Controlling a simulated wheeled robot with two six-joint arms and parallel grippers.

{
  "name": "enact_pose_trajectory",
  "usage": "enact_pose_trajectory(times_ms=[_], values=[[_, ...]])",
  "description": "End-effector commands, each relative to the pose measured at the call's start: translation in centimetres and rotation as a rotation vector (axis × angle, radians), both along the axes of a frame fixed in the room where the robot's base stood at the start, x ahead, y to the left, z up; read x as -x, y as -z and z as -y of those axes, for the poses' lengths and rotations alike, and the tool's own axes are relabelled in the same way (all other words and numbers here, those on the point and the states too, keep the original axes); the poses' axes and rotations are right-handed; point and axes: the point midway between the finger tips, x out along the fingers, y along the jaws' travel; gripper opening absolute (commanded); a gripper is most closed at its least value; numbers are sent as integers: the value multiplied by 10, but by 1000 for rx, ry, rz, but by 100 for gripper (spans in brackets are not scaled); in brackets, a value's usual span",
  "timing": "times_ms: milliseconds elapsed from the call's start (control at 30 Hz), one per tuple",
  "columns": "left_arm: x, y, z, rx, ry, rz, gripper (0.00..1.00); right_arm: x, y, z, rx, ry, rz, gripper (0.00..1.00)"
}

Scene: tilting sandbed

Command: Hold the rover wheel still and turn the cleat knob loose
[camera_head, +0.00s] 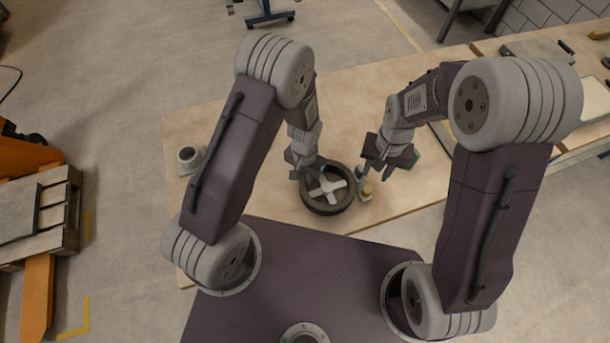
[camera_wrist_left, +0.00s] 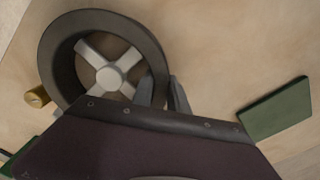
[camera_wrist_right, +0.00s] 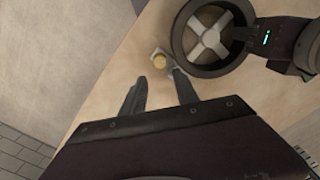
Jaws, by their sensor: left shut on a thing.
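The rover wheel (camera_head: 310,203) is a dark ring with pale cross spokes, lying on the wooden table; it also shows in the left wrist view (camera_wrist_left: 55,60) and the right wrist view (camera_wrist_right: 181,40). My left gripper (camera_head: 317,174) is shut on the wheel's rim, its fingers (camera_wrist_left: 162,92) low at the ring's side. The cleat knob (camera_head: 366,190) is small and brass-yellow, beside the wheel's right side; it shows in the right wrist view (camera_wrist_right: 159,61). My right gripper (camera_wrist_right: 157,82) is open and empty, its fingertips apart from the knob, which appears just beyond the gap.
A green block (camera_wrist_left: 275,107) lies on the table near my left gripper. Another green item (camera_head: 416,160) shows behind my right gripper. A grey ringed part (camera_head: 189,157) stands at the table's left. Bare tabletop (camera_head: 350,100) lies behind the wheel.

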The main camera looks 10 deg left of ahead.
Motion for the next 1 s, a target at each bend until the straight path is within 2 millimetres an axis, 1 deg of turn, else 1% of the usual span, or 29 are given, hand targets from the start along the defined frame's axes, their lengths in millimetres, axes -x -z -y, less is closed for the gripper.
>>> enact_pose_trajectory(times_ms=[767, 867, 1000], values=[[0, 0, 0, 0, 1, 0, 0, 0, 0, 0, 0, 0, 0, 38], [0, 0, 0, 0, 1, 0, 0, -1, -5, 0, -1, -70, 2, 38], [0, 0, 0, 0, 1, 0, 0, 0, -18, -1, -1, -273, 1, 38]])
